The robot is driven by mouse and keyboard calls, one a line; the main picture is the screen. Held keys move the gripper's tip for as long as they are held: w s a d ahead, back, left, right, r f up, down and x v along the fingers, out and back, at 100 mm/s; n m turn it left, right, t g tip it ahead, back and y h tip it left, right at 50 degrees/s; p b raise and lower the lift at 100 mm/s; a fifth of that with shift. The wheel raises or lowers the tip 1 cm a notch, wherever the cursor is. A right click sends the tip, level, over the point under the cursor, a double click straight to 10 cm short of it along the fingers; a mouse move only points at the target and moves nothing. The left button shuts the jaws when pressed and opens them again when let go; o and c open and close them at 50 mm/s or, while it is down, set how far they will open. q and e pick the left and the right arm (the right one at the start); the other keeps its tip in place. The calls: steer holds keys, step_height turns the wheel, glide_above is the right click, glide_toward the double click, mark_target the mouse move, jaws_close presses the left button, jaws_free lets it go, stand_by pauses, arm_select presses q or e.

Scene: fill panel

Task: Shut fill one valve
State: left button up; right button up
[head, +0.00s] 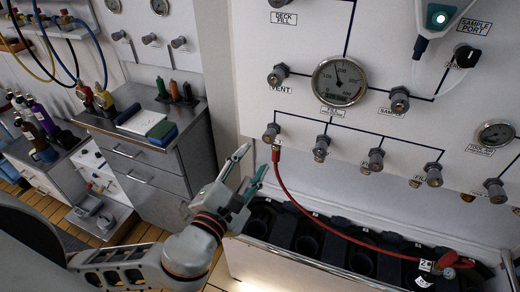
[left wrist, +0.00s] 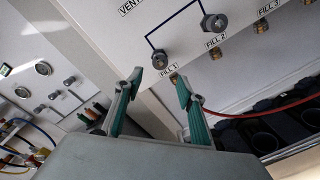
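The fill one valve is a grey knob (head: 270,132) at the left end of the lower row on the white panel (head: 430,125). It also shows in the left wrist view as a knob (left wrist: 160,59) above the "FILL 1" label. My left gripper (head: 252,160) is open and empty, below and left of the valve. In the left wrist view its two green-padded fingers (left wrist: 160,85) are spread, with the knob seen beyond and between their tips. The gripper appears apart from the knob. My right gripper is not in view.
A red hose (head: 300,208) runs from the fitting below the fill one valve to the lower right, across a rack with round holes (head: 263,210). More fill knobs (head: 322,143) sit to the right. A pressure gauge (head: 339,81) is above. A metal cabinet (head: 150,165) stands left.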

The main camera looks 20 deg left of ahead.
arm_select(q)
steer(key=shift+s+a, duration=0.15)
steer(key=shift+s, duration=1.5)
step_height(320, 180, down, 19)
steer(key=d+n+g+h, duration=0.15)
steer(key=n+g, duration=0.35)
steer(key=n, duration=1.3)
steer(key=s+a+f+n+g, duration=0.1)
steer(key=s+a+f+n, duration=0.2)
steer(key=f+n, duration=0.5)
steer(key=s+a+f+n+g, duration=0.1)
steer(key=s+a+f+n, duration=0.2)
steer(key=n, duration=1.3)
steer(key=s+f, duration=0.3)
steer(key=f, duration=0.2)
steer(key=shift+s+f+y, duration=0.25)
steer(key=shift+s+y, duration=0.05)
steer(key=shift+y, duration=0.05)
steer(key=shift+d, duration=0.1)
